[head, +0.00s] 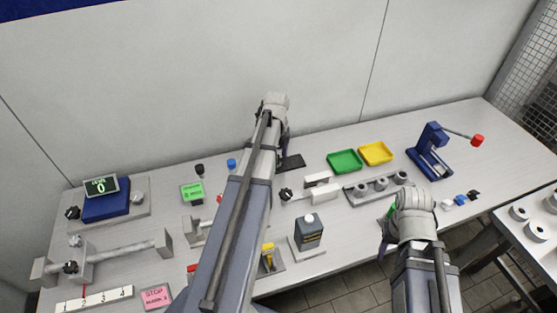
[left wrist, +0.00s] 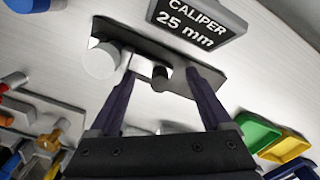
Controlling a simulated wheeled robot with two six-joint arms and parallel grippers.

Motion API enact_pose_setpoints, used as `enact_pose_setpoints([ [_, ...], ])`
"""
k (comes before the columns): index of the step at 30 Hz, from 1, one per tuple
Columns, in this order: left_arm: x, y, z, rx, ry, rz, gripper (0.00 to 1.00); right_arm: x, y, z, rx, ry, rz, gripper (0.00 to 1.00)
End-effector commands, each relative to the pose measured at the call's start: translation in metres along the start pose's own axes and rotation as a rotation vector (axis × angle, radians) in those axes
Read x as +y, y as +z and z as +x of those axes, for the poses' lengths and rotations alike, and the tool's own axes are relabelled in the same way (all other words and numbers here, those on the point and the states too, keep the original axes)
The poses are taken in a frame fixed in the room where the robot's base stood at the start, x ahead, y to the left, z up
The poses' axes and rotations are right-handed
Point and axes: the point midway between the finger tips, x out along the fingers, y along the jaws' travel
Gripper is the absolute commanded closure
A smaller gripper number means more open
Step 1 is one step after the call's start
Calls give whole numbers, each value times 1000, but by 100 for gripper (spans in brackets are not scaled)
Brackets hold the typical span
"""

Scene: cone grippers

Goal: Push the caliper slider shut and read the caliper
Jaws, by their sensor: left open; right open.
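In the left wrist view, a black sign (left wrist: 197,22) reads "CALIPER 25 mm". Beside it lies a dark plate (left wrist: 135,38) with a pale round knob (left wrist: 100,60) and a small black knob (left wrist: 161,74); I cannot tell which part is the slider. My left gripper (left wrist: 160,78) is open, its fingertips over the plate on either side of the black knob; contact cannot be told. In the head view my left arm hides most of this spot, with a dark piece (head: 292,162) showing beside it. My right gripper (head: 386,244) is open and empty-looking near the front edge, partly hidden by its wrist.
A green tray (head: 345,168) and a yellow tray (head: 376,160) lie right of the dark piece. A blue press (head: 430,150) with a red-ended handle stands further right. A wall closes the back.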

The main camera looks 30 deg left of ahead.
Motion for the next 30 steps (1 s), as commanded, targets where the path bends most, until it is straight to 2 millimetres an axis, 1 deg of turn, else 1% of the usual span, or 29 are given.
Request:
enact_pose_setpoints([
  [4, 0, 0, -1, 0, 1, 0, 15, 0, 0, -1, 0, 0, 0, 50],
  [8, 0, 0, -7, 0, 1, 0, 15, 1, 0, -7, 0, 0, 0, 50],
  [30, 0, 0, -64, 0, 0, 0, 15, 6, 4, -64, 0, 0, 0, 50],
])
